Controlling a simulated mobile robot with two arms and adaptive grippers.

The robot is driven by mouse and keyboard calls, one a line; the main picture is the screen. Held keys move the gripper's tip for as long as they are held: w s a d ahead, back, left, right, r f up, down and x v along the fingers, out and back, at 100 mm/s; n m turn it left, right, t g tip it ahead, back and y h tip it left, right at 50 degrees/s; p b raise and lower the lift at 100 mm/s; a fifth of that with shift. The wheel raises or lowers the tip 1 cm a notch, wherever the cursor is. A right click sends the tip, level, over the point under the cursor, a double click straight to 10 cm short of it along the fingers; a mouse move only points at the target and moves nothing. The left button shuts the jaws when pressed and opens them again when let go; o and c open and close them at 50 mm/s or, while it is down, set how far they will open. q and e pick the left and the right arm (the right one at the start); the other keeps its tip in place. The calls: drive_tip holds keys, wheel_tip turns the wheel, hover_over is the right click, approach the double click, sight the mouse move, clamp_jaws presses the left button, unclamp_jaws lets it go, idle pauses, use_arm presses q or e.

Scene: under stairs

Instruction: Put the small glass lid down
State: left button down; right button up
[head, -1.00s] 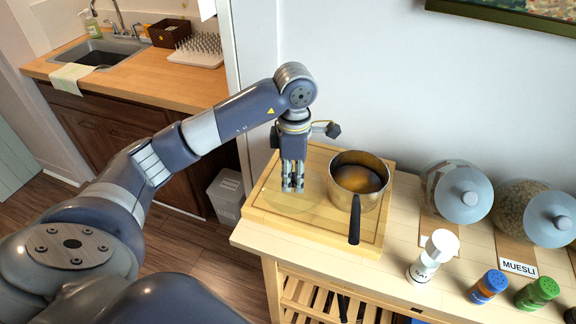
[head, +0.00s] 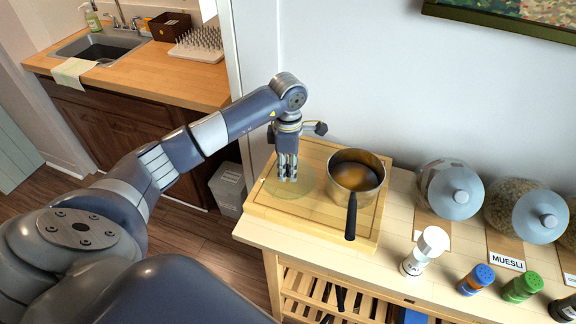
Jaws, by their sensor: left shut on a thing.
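The small glass lid (head: 303,188) shows as a faint, see-through round disc over the left part of the wooden board (head: 282,208). My left gripper (head: 288,179) points down and is shut on the lid near its middle; the fingers hide the part they grip. The lid lies roughly flat. I cannot tell whether its rim touches the board. A metal pot (head: 338,183) with a dark handle stands on the board just right of the lid. My right gripper is not in view.
The board sits on a light wooden table (head: 396,230). To the right are glass jars (head: 452,190), a white shaker (head: 424,252), and blue-topped (head: 477,279) and green-topped (head: 522,288) shakers. A bare strip of board lies in front of the lid.

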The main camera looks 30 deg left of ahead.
sight(288, 167)
use_arm(q)
drive_tip(key=shift+f, duration=0.2)
drive_tip(key=c, duration=1.3)
unclamp_jaws()
drive_tip(key=shift+c, duration=0.2)
drive_tip(key=shift+r, duration=0.2)
wheel_tip(288, 167, up, 12)
drive_tip(key=b, duration=0.3)
